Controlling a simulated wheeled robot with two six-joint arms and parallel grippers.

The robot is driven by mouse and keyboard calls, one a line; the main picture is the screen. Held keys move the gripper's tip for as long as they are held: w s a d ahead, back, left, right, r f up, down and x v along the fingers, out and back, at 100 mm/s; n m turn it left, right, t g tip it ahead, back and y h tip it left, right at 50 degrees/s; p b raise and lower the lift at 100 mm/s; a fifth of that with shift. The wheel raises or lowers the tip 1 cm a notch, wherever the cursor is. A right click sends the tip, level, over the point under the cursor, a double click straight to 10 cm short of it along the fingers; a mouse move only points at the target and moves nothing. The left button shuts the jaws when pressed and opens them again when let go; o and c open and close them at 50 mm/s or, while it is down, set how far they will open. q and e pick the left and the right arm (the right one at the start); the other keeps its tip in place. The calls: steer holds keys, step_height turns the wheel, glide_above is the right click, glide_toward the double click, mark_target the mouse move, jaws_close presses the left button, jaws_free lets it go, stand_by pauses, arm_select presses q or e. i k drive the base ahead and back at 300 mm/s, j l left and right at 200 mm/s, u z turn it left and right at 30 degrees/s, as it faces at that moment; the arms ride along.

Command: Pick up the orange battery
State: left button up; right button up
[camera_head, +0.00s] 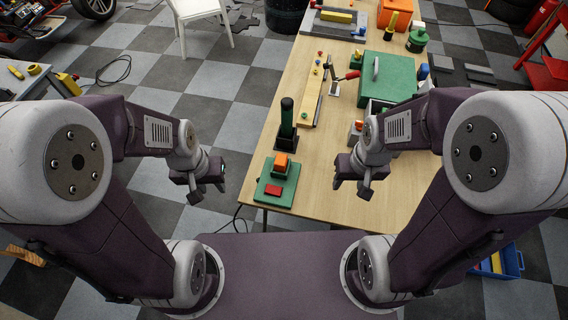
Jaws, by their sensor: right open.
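An orange block (281,160) with a dark lower part, which looks like the battery, sits on a green base (266,184) at the near left corner of the wooden table. A red block (273,190) is in front of it on the same base. My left gripper (206,193) hangs left of the table edge, apart from the base; its jaws are too small and dark to judge. My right gripper (351,189) is open and empty over the near part of the table, right of the orange block and apart from it.
A dark green cylinder (287,112) stands on a stand just behind the base. A green box (388,77) with a handle stands farther back. The wooden table (318,194) is bare between base and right gripper.

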mark_target(280, 163)
steer(key=j+z, duration=0.9)
steer(key=k+j+z, duration=0.15)
steer(key=j+z, duration=0.3)
steer(key=k+j+z, duration=0.2)
steer(key=z, duration=0.25)
steer(key=k+j+z, duration=0.2)
steer(key=z, duration=0.25)
steer(key=j, duration=0.1)
